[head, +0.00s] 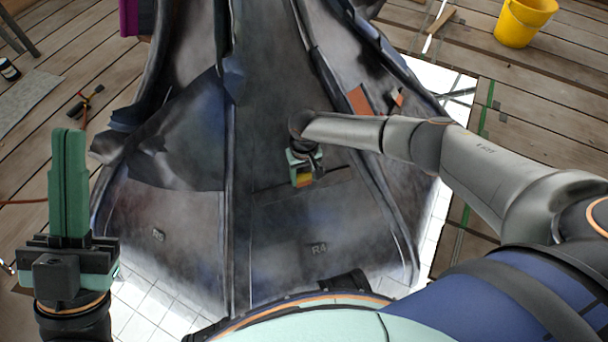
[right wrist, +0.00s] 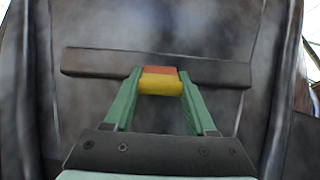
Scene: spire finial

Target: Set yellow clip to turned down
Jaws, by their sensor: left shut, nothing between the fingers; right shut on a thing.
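The yellow clip (right wrist: 161,86) shows in the right wrist view, with an orange-red part (right wrist: 160,71) along its far edge. It lies against a dark horizontal bar (right wrist: 95,62) on the grey spire panel. The green fingers of my right gripper (right wrist: 160,82) are shut on the clip, one on each side. In the head view the clip (head: 304,182) is a small yellow and orange patch at my right gripper (head: 303,168); the gripper partly hides it. I cannot tell which way the clip is turned. My left gripper (head: 68,137) is shut and empty, fingers upward, at the far left.
A yellow bucket (head: 524,22) and a hand tool (head: 86,103) are on the wooden floor.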

